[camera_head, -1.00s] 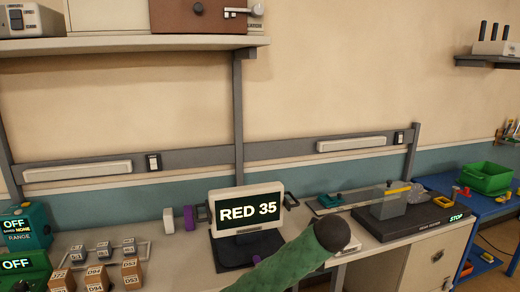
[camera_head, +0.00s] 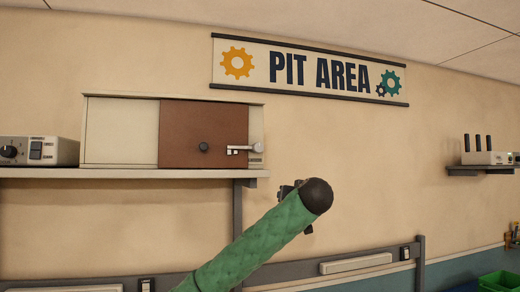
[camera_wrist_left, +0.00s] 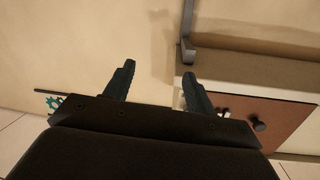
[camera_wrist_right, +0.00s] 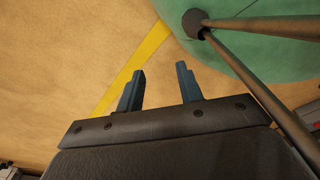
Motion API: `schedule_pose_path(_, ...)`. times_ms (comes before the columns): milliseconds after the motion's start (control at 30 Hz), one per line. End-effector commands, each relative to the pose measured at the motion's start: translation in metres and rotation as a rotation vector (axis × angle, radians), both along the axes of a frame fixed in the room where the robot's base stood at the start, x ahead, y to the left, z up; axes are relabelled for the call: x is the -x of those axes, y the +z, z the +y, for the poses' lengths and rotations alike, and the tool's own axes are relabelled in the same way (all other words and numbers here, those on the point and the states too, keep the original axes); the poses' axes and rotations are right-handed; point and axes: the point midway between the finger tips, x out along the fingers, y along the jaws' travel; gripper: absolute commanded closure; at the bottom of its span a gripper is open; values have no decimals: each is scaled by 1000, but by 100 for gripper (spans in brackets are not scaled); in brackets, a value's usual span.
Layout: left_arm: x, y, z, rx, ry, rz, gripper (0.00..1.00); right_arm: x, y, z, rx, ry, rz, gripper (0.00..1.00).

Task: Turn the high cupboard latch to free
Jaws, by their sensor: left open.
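The high cupboard (camera_head: 120,130) stands on a wall shelf, with a reddish-brown door panel (camera_head: 182,125) and dark knob (camera_head: 203,147). Its pale latch (camera_head: 240,150) lies level, reaching left from a round pivot over the door's right edge. My left gripper (camera_head: 292,190) is right of and below the latch, mostly hidden behind my arm's dark end. In the left wrist view my left gripper (camera_wrist_left: 158,70) is open and empty; the door (camera_wrist_left: 272,118) shows beyond its right finger, apart from it. My right gripper (camera_wrist_right: 160,68) is open and empty above the floor.
The shelf (camera_head: 130,173) has a front edge and post near my left arm. A grey device (camera_head: 38,150) stands left of the cupboard. The wall right of the cupboard is clear below the PIT AREA sign (camera_head: 310,70). A green round surface (camera_wrist_right: 250,40) with rods is near my right gripper.

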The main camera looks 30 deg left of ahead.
Motion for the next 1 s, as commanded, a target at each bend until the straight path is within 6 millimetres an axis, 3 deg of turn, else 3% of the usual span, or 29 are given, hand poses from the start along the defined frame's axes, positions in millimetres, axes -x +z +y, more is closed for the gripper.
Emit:
schedule_pose_path(33,6,34,12,0,26,-37,44,9,0,-4,3,1,3,64)
schedule_pose_path(100,14,67,24,6,55,-80,44,20,-4,-9,5,1,3,64)
schedule_pose_path(200,25,106,41,13,91,-130,44,33,-8,-15,7,2,4,64)
schedule_pose_path(333,36,139,55,20,123,-175,44,44,-12,-20,10,3,2,64)
schedule_pose_path(567,41,158,66,26,141,-202,44,56,-13,-24,12,4,5,64)
schedule_pose_path(833,26,160,84,25,142,-200,44,94,-8,-31,15,4,31,64)
schedule_pose_path(1000,11,161,102,24,143,-200,44,95,8,-31,15,4,30,64)
